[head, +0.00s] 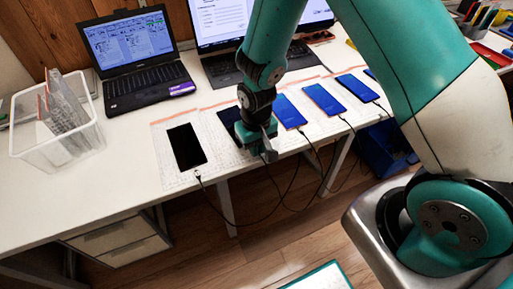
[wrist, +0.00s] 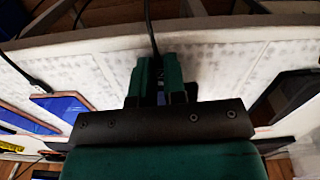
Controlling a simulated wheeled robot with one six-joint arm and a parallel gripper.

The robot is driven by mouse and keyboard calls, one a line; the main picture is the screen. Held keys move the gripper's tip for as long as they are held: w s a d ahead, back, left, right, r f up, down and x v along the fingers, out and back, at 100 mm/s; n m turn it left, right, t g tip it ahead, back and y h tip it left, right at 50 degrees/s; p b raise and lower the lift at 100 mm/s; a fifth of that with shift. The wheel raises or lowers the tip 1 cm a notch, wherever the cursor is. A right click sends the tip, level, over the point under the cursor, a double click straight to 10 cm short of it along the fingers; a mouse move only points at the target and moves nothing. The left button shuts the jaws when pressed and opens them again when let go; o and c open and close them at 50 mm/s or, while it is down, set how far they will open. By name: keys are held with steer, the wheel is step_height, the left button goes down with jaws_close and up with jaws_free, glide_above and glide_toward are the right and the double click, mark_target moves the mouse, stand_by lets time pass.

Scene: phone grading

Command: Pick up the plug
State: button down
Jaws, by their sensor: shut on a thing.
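My gripper (head: 268,154) is down at the front edge of the white table, in front of a dark phone (head: 229,118) that my arm partly covers. In the wrist view its two green fingers (wrist: 161,82) are shut on the plug, which is mostly hidden between them. The plug's black cable (wrist: 151,32) runs from the fingers up over the table edge. I cannot tell whether the plug touches the phone. Another plug (head: 198,174) lies apart from the black-screened phone (head: 186,147) on the left.
Blue-screened phones (head: 290,111) with cables lie to the right on white mats. Two laptops (head: 133,65) stand behind. A clear bin (head: 55,120) stands at the left. Black cables hang below the table's front edge.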

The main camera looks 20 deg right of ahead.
step_height(320, 180, up, 20)
steer(key=f+b, duration=0.1)
steer(key=f, duration=0.4)
steer(key=s+f+b, duration=0.1)
steer(key=f, duration=0.5)
steer(key=f+b, duration=0.1)
steer(key=f, duration=0.5)
steer(key=shift+s, duration=0.4)
steer(key=shift+w+f+b, duration=0.35)
steer(key=shift+f+b, duration=0.3)
steer(key=shift+f, duration=0.05)
steer(key=shift+w+f+b, duration=0.35)
steer(key=shift+f+b, duration=0.3)
steer(key=shift+w+f+p, duration=0.1)
steer(key=shift+w+p, duration=0.5)
stand_by(1.3)
steer(key=c, duration=1.1)
jaws_free()
steer(key=shift+s+r+p, duration=0.25)
steer(key=shift+r+p, duration=0.9)
steer(key=shift+r, duration=0.15)
steer(key=shift+s+r+p, duration=0.2)
steer(key=shift+r+p, duration=0.95)
steer(key=shift+r, duration=0.1)
